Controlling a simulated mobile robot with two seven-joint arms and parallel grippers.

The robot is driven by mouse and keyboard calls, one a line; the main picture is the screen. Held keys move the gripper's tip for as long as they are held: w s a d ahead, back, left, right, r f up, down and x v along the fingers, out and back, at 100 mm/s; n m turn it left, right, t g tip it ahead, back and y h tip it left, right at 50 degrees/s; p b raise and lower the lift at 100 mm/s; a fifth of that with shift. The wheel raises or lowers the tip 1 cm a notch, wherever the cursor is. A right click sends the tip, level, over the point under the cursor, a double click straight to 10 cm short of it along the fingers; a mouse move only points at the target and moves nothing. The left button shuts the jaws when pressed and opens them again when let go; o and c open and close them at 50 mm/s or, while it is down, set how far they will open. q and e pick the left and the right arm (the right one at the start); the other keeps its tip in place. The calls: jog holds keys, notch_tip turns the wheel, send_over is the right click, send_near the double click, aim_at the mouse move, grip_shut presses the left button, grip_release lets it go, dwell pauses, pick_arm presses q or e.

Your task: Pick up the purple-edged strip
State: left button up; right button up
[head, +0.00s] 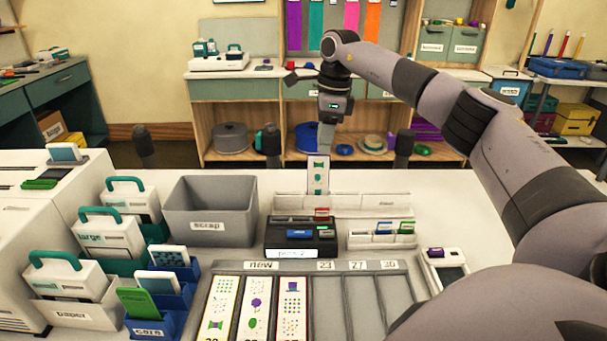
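My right gripper (324,150) points down over the back of the table, its fingers together at the top of an upright white strip (318,177) with green pictures. This strip's lower end is at the white rack (350,202); its edge colour is too small to tell. Three picture strips lie in the grey tray marked "new": a left one (219,305) with a green shape, a middle one (256,305) with a purple flower, and a right one (292,305) with small coloured figures. I cannot make out for certain which strip is purple-edged. My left gripper is out of view.
A grey scrap bin (208,227) stands left of a black device (300,237). The grey tray (340,267) has empty slots at its right. White, green-handled holders (105,235) and blue card boxes (155,325) crowd the left. A small device (446,268) sits right of the tray.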

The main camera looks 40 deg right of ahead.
aim_at(318, 165)
jog(key=shift+w+f, duration=0.1)
jog(key=shift+f, duration=0.2)
jog(key=f, duration=0.4)
jog(key=a+f+p, duration=0.1)
jog(key=f, duration=0.1)
jog(key=shift+w+f, duration=0.2)
jog(key=shift+w, duration=0.1)
grip_shut()
